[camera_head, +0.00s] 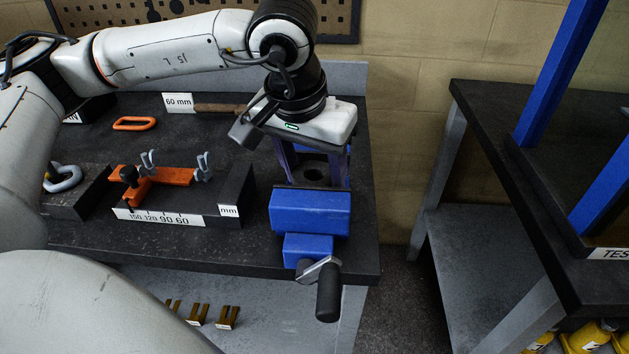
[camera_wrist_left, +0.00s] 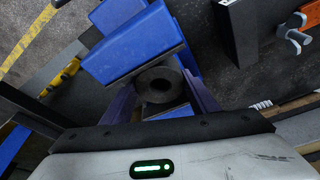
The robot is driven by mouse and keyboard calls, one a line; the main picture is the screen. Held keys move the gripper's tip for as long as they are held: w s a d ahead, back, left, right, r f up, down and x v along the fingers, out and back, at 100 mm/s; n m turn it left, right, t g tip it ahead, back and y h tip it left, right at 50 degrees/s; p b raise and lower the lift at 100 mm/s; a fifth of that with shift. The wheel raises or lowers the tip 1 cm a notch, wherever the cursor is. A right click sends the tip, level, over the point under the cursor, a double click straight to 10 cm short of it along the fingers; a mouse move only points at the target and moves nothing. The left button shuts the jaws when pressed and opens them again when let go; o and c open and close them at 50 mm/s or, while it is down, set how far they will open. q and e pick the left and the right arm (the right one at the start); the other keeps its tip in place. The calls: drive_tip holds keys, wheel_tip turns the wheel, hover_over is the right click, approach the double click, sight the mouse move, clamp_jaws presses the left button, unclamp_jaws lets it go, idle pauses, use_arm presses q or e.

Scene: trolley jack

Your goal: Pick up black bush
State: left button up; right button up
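The black bush (camera_head: 314,173) is a dark round piece with a hole in its top, at the blue vise (camera_head: 311,212) on the bench's right end. It shows larger in the left wrist view (camera_wrist_left: 160,86), beside the blue vise body (camera_wrist_left: 130,45). My left gripper (camera_head: 315,182) points down over the vise, its purple fingers on either side of the bush. In the left wrist view the fingers (camera_wrist_left: 160,88) stand apart, with a visible gap on the left of the bush; contact on the right is unclear. My right gripper is out of view.
The black bench (camera_head: 270,261) holds an orange fixture (camera_head: 160,176) with a millimetre scale, an orange ring (camera_head: 134,124) and a grey shackle (camera_head: 63,178). The vise handle (camera_head: 328,292) sticks out in front. A second table with a blue frame (camera_head: 549,70) stands right, across a gap.

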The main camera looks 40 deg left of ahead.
use_arm(q)
drive_tip(key=c, duration=0.7)
drive_tip(key=shift+r, duration=0.1)
drive_tip(key=shift+c, duration=0.8)
